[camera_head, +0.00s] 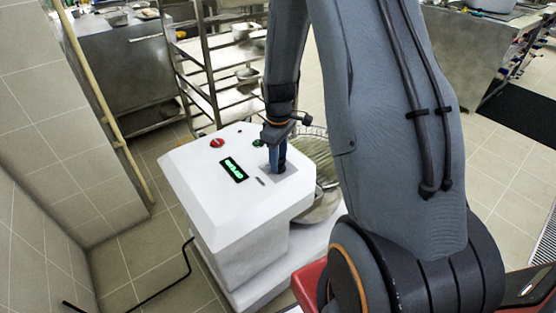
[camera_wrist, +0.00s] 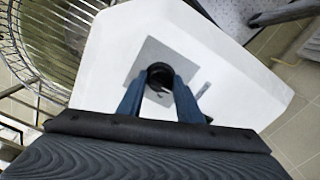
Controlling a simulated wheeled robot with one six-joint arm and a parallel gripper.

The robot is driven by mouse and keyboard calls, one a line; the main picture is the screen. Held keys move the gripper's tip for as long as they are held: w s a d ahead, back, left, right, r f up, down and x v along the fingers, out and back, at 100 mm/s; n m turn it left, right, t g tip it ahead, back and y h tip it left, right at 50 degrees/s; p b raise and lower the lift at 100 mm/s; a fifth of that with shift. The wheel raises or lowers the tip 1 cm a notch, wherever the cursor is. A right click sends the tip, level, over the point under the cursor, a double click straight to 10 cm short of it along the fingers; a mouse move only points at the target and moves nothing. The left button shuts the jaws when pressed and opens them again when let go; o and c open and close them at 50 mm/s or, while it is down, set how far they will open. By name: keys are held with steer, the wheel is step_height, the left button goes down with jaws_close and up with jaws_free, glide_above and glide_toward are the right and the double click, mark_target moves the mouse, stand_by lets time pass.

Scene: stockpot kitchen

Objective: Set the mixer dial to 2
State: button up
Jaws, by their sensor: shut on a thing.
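The white mixer (camera_head: 215,225) stands on the floor left of my arm in the head view. Its top carries a green-lit display (camera_head: 233,169), a red button (camera_head: 217,143) and a grey panel. My gripper (camera_head: 278,160) points down at this panel. In the wrist view my gripper (camera_wrist: 160,88) has its two blue fingers on either side of the black dial (camera_wrist: 160,73) and is shut on it. The dial sits on the grey panel (camera_wrist: 150,52). Its setting cannot be read, and the display digits are too small to tell.
A wire guard (camera_wrist: 40,40) and a metal bowl (camera_head: 322,207) are beside the mixer. A metal rack (camera_head: 215,70) stands behind it. A tiled wall is at the left, and a black cable (camera_head: 160,287) lies on the floor.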

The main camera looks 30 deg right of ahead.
steer(key=m+p, duration=0.1)
steer(key=m, duration=0.5)
steer(key=shift+r+p, duration=0.1)
steer(key=shift+p, duration=0.2)
steer(key=m+p, duration=0.1)
steer(key=m, duration=0.4)
steer(key=shift+m, duration=0.3)
stand_by(0.4)
steer(key=o, duration=1)
steer(key=shift+o, duration=0.2)
steer(key=shift+r+b, duration=0.6)
steer(key=shift+r, duration=3.25)
